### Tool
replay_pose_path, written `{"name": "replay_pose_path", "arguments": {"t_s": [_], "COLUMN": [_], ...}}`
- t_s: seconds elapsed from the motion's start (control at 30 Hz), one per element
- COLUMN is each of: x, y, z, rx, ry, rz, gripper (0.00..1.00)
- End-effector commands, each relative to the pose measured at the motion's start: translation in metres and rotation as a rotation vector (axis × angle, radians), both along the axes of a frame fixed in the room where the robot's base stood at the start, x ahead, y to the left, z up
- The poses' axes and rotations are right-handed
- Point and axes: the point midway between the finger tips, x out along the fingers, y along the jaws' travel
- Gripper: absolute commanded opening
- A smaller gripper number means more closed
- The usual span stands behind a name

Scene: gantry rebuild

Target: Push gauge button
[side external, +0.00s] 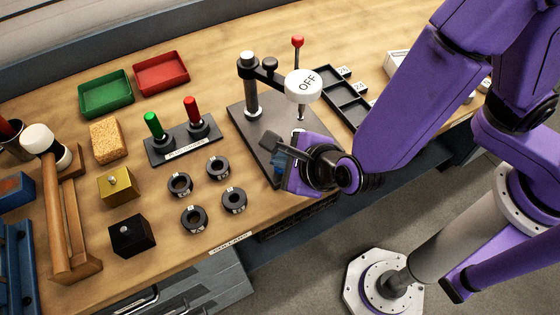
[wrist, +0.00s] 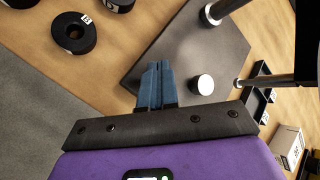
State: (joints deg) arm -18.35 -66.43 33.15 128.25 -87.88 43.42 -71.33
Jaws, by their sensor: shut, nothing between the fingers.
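The gauge (side external: 304,85) has a round white face marked OFF. It is carried on an arm from a dark post (side external: 251,90) above a dark base plate (side external: 246,118). A red knob (side external: 297,41) stands above it and a thin stem hangs below. My gripper (side external: 278,175) is low over the plate's near side, below the gauge, apart from its face. In the wrist view my gripper's blue fingers (wrist: 157,68) are together and empty over the plate (wrist: 190,50). A small white-topped cylinder (wrist: 203,84) shows right of them; I cannot tell whether it is the button.
Several black rings (side external: 234,200) lie left of the plate. A holder with green and red pegs (side external: 184,145) stands behind them. Green (side external: 106,94) and red (side external: 161,73) trays sit at the back. A compartment tray (side external: 345,100) lies right of the gauge. The bench's front edge is close.

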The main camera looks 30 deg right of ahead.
Motion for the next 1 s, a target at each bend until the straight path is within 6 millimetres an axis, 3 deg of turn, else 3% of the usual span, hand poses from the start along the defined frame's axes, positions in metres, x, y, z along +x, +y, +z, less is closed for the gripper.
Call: {"name": "replay_pose_path", "arguments": {"t_s": [0.43, 1.0], "x": [-0.0001, -0.0002], "y": [-0.0002, -0.0005], "z": [-0.0045, 0.0048], "rx": [-0.001, -0.001], "ry": [0.0, 0.0], "rz": [0.0, 0.0], "gripper": [0.0, 0.0]}}
